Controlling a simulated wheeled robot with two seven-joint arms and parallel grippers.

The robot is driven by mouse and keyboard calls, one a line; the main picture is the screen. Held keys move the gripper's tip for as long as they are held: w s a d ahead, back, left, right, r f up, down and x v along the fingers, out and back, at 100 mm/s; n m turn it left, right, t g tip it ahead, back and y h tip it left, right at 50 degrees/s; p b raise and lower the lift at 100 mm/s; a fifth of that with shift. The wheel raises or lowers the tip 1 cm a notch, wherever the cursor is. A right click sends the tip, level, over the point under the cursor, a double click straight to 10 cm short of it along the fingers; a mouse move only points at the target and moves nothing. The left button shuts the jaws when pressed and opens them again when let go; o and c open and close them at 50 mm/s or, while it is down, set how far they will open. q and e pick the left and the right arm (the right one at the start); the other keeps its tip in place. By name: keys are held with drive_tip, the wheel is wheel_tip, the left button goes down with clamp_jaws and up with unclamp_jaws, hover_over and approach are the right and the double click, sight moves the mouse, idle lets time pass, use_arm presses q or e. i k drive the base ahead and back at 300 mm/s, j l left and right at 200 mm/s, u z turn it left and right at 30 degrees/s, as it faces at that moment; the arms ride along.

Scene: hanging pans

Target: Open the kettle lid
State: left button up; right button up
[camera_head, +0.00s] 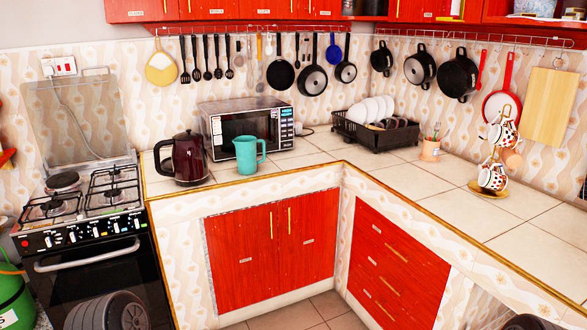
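The kettle (190,162) is dark red and black and stands upright on the tiled counter at the left, near the stove. Its lid (187,135) sits on top and looks closed. Its black handle (160,160) faces left. Neither of my grippers shows in the head view, so nothing is seen touching the kettle. Dark rounded parts at the bottom left and bottom right edges look like my own arms.
A teal jug (247,154) stands right of the kettle, in front of a microwave (224,130). The stove (85,205) is to the left. A dish rack (375,135) and cup stand (490,187) are on the right counter. Pans hang behind.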

sight(188, 135)
drive_tip(key=i+l+u, duration=0.15)
drive_tip(key=i+u, duration=0.25)
drive_tip(key=i, duration=0.2)
drive_tip(key=i+l+u, duration=0.4)
drive_tip(key=i, duration=0.15)
drive_tip(key=i+l+u, duration=0.85)
drive_tip(key=i+l, duration=0.1)
drive_tip(key=l, duration=0.05)
